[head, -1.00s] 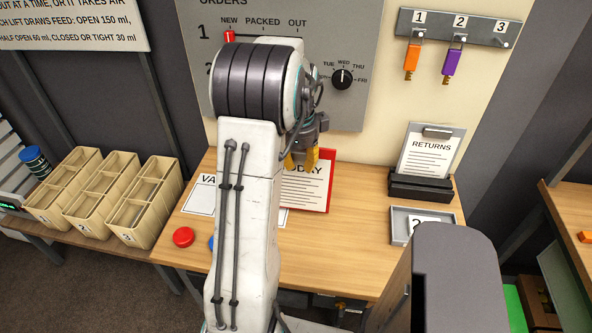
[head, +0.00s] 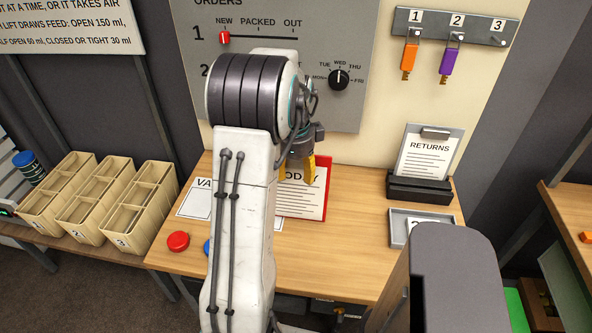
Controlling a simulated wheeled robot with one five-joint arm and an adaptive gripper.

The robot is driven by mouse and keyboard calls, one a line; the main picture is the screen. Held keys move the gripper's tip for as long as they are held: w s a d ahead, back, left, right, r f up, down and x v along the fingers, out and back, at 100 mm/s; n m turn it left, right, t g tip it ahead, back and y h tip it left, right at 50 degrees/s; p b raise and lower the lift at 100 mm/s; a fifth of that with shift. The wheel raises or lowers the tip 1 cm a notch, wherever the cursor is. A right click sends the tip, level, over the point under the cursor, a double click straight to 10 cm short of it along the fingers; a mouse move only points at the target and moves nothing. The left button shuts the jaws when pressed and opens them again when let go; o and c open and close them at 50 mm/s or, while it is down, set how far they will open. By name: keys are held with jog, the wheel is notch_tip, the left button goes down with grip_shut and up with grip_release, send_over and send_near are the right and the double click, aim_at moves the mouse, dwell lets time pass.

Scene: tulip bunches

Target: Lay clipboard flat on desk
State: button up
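A grey clipboard (head: 455,146) with a metal clip and a sheet reading RETURNS stands tilted back in a black holder (head: 420,190) at the right rear of the wooden desk (head: 335,250). A red-backed board (head: 327,189) with a white sheet ending in "DAY" is at the desk's middle rear, partly hidden by my arm. My gripper (head: 298,169), with yellow fingers, is in front of the red board's upper part and left of the clipboard. It appears empty, but my arm hides part of it. I cannot tell its opening or whether it touches the board.
A grey tray (head: 398,229) sits before the holder. A red button (head: 178,241), a partly hidden blue one and a white sheet (head: 196,200) are at the left. Beige bins (head: 137,220) stand further left. Orange (head: 409,60) and purple (head: 446,64) tags hang above. The desk's middle front is clear.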

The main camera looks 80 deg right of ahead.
notch_tip(320, 180, up, 12)
jog(key=a, duration=0.1)
jog(key=w+a+r+n+t+h, duration=0.1)
jog(key=w+a+r+n+t, duration=0.15)
jog(key=w+a+n, duration=1.55)
jog(key=s+a+f+n+t+y, duration=0.1)
jog(key=a+f+n, duration=0.1)
jog(key=a+n, duration=0.6)
jog(key=s+a+f+n+y, duration=0.1)
jog(key=a+f+n, duration=0.1)
jog(key=a+n, duration=0.7)
jog(key=a, duration=0.7)
jog(key=shift+s+f+t+p, duration=0.2)
jog(key=shift+s+t+p, duration=0.1)
jog(key=shift+t, duration=0.05)
jog(key=shift+a, duration=0.1)
